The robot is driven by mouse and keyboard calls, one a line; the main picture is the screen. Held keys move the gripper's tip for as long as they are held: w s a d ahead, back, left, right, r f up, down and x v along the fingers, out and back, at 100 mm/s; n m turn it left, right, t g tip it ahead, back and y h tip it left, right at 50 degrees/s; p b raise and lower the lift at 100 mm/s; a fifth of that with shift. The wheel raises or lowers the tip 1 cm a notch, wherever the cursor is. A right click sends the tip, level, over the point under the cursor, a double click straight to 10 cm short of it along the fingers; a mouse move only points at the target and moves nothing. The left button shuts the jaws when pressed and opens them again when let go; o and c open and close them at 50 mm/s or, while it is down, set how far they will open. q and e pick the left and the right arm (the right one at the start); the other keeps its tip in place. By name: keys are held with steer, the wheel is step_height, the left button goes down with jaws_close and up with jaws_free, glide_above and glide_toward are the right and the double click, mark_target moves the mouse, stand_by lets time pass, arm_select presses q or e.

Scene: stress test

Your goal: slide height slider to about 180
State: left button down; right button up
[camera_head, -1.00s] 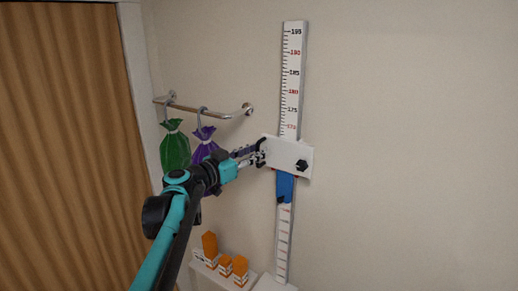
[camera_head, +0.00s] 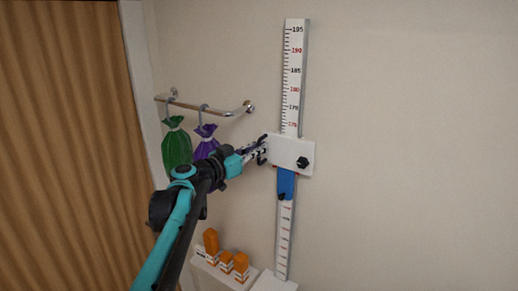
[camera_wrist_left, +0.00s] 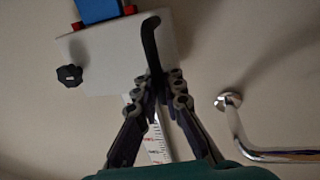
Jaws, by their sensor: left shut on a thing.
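The height slider is a white plate (camera_head: 292,157) with a black knob (camera_head: 303,162) on its right, on a tall white scale (camera_head: 294,70) on the wall. Its upper edge is just below the mark 170; 180 is higher up. A blue block (camera_head: 286,184) hangs below the plate. The plate also shows in the left wrist view (camera_wrist_left: 115,50), with a black curved handle (camera_wrist_left: 151,40). My left gripper (camera_head: 263,150) is at the plate's left side, shut on this handle; the fingers also show in the wrist view (camera_wrist_left: 160,84). My right gripper is not in view.
A metal rail (camera_head: 205,108) holds a green bag (camera_head: 176,148) and a purple bag (camera_head: 205,142), close behind my left arm. Orange and white boxes (camera_head: 226,262) stand on a low white shelf. A curtain (camera_head: 60,140) is at the left. The wall right of the scale is clear.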

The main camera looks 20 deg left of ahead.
arm_select(q)
step_height(320, 180, up, 25)
steer(key=p, duration=1.3)
steer(key=c, duration=1.6)
jaws_free()
steer(key=shift+s, duration=0.1)
steer(key=v, duration=1.2)
